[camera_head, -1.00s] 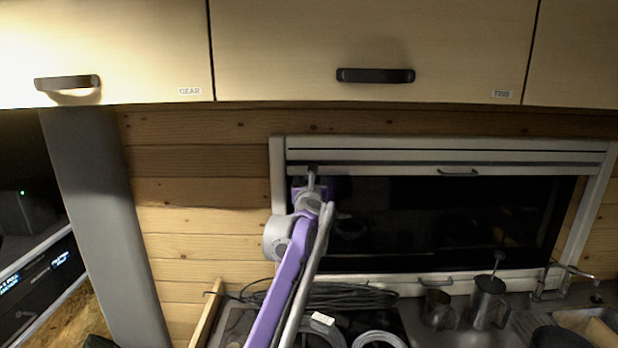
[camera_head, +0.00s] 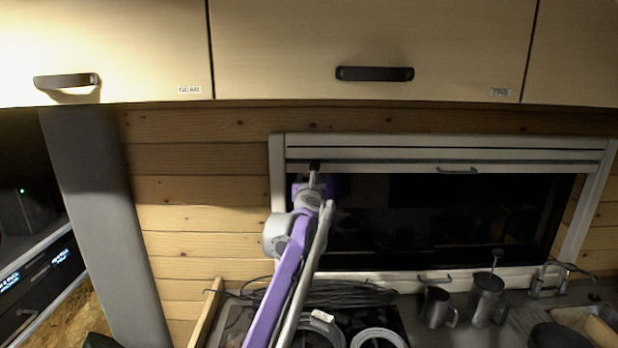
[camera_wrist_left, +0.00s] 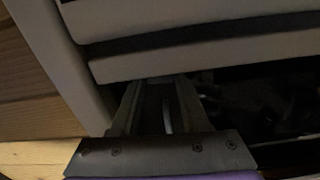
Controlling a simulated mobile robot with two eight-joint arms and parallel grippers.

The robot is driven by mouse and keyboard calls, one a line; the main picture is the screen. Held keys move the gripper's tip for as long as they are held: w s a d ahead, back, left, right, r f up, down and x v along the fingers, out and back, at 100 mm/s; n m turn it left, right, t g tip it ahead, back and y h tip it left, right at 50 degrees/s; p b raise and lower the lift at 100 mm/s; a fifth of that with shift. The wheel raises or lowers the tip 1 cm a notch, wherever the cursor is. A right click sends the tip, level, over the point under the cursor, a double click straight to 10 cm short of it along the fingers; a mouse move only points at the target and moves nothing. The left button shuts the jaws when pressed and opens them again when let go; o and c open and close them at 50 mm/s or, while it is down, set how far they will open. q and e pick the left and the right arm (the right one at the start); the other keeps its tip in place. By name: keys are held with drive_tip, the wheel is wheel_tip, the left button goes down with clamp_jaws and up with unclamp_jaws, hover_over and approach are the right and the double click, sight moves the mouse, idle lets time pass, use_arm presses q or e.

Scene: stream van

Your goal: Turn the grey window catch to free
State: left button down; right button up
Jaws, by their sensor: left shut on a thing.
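The window (camera_head: 430,220) is a dark pane in a pale frame, below the wall cabinets. My left gripper (camera_head: 315,168) reaches up to the underside of the pale rail at the window's upper left. Its jaws are shut on the grey window catch, which is mostly hidden by them in the head view. In the left wrist view my left gripper (camera_wrist_left: 160,90) points at the lowest pale slat, and a thin light grey piece, seemingly the catch (camera_wrist_left: 167,115), shows between the fingers. How far the catch is turned cannot be told. My right gripper is not in view.
A pale slatted blind (camera_head: 440,155) spans the window top, with a small dark handle. Wall cabinets (camera_head: 370,40) hang close above. Below are a cable coil (camera_head: 345,294), metal mugs (camera_head: 487,300) and a tap (camera_head: 548,281). A grey pillar (camera_head: 105,220) stands at left.

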use_arm(q)
drive_tip(key=shift+m, duration=0.3)
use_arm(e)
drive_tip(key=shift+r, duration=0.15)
use_arm(q)
drive_tip(key=shift+c, duration=2)
unclamp_jaws()
drive_tip(key=shift+w, duration=0.1)
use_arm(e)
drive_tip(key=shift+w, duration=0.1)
use_arm(q)
drive_tip(key=shift+s, duration=0.2)
drive_tip(key=shift+s+f, duration=0.15)
drive_tip(key=shift+s, duration=0.15)
drive_tip(key=s+b, duration=0.2)
drive_tip(key=s, duration=0.8)
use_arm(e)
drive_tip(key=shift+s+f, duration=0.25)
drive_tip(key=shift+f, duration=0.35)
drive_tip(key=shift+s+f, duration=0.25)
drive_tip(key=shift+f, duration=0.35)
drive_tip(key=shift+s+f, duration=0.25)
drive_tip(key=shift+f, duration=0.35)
